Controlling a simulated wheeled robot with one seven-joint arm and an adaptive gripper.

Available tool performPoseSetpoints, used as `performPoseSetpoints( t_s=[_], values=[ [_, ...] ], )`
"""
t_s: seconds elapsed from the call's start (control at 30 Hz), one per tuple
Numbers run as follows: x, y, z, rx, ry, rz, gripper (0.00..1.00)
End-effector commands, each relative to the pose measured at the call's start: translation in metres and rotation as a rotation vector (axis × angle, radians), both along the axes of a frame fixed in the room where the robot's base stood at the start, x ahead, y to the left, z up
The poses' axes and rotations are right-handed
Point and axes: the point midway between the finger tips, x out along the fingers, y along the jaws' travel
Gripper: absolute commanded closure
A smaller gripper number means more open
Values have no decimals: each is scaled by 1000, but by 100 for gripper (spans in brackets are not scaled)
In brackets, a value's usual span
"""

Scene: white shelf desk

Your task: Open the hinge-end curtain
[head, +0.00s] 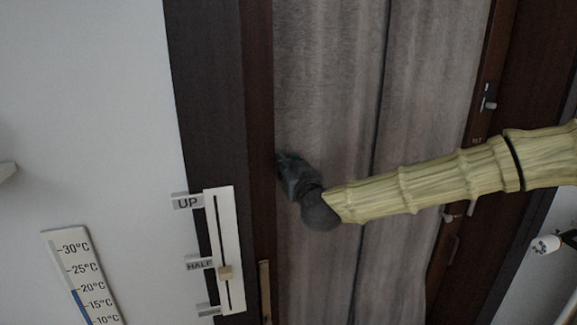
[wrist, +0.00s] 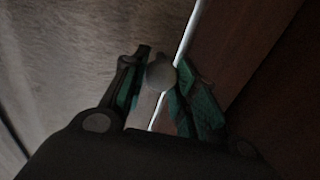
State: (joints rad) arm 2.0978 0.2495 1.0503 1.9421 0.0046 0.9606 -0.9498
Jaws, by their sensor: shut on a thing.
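Two long grey curtains hang side by side in a dark wooden frame. The left curtain (head: 325,90) and the right curtain (head: 430,100) meet at a dark vertical line in the head view. I cannot tell from a label which one is the hinge-end curtain. My gripper (head: 287,168) is at the left curtain's outer edge, beside the frame. In the wrist view my gripper (wrist: 163,82) is shut on a round grey knob (wrist: 160,72) at the edge of the curtain (wrist: 80,40). A thin bright strip runs between curtain and wood there. In the head view my gripper hides the knob.
A thermometer (head: 83,280) is on the white wall. At right are a small metal latch (head: 488,103) and dark wood. My arm crosses the right curtain.

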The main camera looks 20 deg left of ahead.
Motion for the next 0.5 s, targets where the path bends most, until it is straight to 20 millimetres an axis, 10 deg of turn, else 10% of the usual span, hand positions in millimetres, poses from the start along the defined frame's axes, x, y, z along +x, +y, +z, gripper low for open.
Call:
performPoseSetpoints(
  t_s=[0.5],
  values=[
    [33,-49,-2,0,-4,-5,100]
  ],
)
